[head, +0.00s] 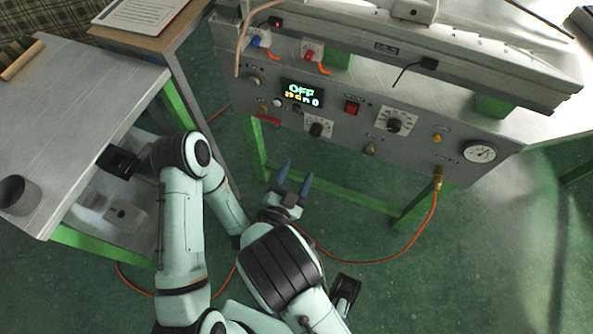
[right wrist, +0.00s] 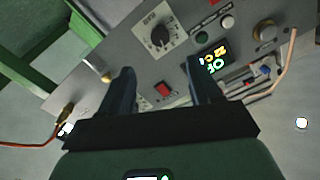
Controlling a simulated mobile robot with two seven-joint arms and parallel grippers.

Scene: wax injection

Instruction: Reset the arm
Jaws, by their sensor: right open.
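My right gripper (head: 295,178) is open and empty, its two dark blue fingers apart and pointing toward the control panel (head: 340,112). It is in front of and below the panel in the head view. In the right wrist view the open fingers (right wrist: 157,85) appear on either side of the red switch (right wrist: 163,90), with nothing between them. The panel's display (head: 302,93) reads OFF, with smaller coloured characters below.
A grey table (head: 90,85) with a dark cup (head: 18,194) stands at the left. A pressure gauge (head: 480,151) is at the panel's right end. An orange hose (head: 425,225) hangs from the panel to the green floor. The floor at the lower right is clear.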

